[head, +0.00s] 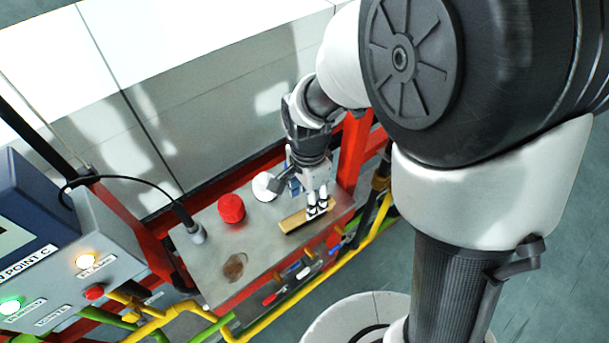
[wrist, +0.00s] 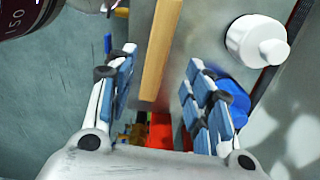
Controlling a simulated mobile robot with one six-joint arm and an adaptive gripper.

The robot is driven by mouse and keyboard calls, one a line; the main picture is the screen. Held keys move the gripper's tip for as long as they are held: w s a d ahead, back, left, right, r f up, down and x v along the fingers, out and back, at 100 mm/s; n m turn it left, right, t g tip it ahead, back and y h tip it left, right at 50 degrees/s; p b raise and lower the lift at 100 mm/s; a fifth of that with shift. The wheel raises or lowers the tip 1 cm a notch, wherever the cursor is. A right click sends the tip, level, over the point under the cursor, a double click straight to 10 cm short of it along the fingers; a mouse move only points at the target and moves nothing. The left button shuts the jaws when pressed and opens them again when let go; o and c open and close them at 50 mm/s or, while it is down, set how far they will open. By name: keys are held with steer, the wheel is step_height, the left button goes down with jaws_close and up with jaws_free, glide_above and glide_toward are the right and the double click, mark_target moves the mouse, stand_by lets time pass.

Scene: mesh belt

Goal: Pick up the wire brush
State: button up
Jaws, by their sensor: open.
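The wire brush (head: 293,222) shows as a long, light wooden bar lying on the metal tabletop, near its front right edge. In the wrist view the wooden bar (wrist: 161,45) runs up the picture, in line with the gap between the fingers. Its bristles are not visible. My gripper (head: 318,209) points down at the right part of the bar and hides some of it. In the wrist view my gripper (wrist: 160,72) is open, with one finger on each side of the bar. I cannot tell whether the fingertips touch it.
A white bottle (wrist: 258,42) stands close to the right finger, with a blue object (wrist: 236,98) beside that finger. A red container (head: 231,207) and a cabled grey cylinder (head: 190,226) stand farther left. Several tools (head: 303,271) hang along the front edge.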

mark_target(291, 223)
steer(key=shift+d+f+b, duration=0.15)
steer(key=shift+f+b, duration=0.3)
steer(key=shift+f, duration=1.15)
steer(key=shift+d+f+b, duration=0.15)
steer(key=shift+f+b, duration=0.3)
steer(key=shift+f, duration=1.1)
steer(key=shift+s, duration=0.1)
jaws_close()
